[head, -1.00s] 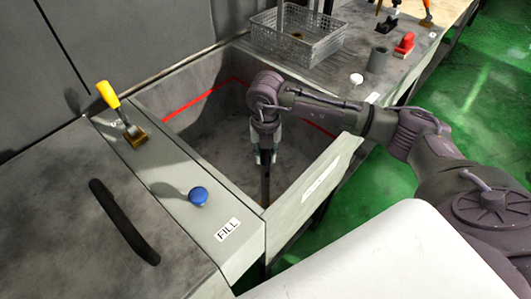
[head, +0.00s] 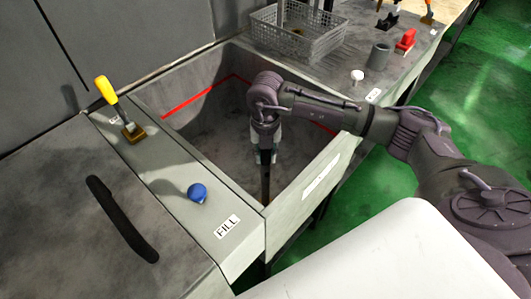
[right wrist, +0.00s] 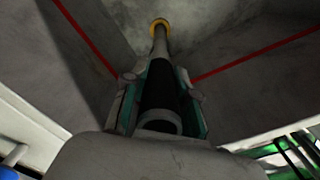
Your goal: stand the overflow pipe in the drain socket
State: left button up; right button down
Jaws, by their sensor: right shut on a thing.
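My right gripper (head: 266,156) points down into the grey tank (head: 205,148) in the head view. It is shut on the overflow pipe (head: 265,184), which shows as a dark, upright tube below the fingers. In the right wrist view the pipe (right wrist: 159,88) runs between the two fingers (right wrist: 160,100), its open top end nearest the camera. The far end of the pipe meets or overlaps the yellow ring of the drain socket (right wrist: 160,22). I cannot tell whether it is inside the ring or just above it. The socket is hidden in the head view. My left gripper is not in view.
A red line runs round the tank walls. A yellow-handled lever (head: 109,92) and a blue knob (head: 197,192) are on the left ledge. A wire basket (head: 297,38), a grey cylinder (head: 379,56) and a white knob (head: 357,76) stand on the far right ledge.

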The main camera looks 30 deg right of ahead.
jog(key=shift+f, duration=0.25)
jog(key=shift+c, duration=1.7)
grip_release()
jog(key=shift+r, duration=0.1)
jog(key=shift+r+p, duration=3.1)
jog(key=shift+r, duration=1.8)
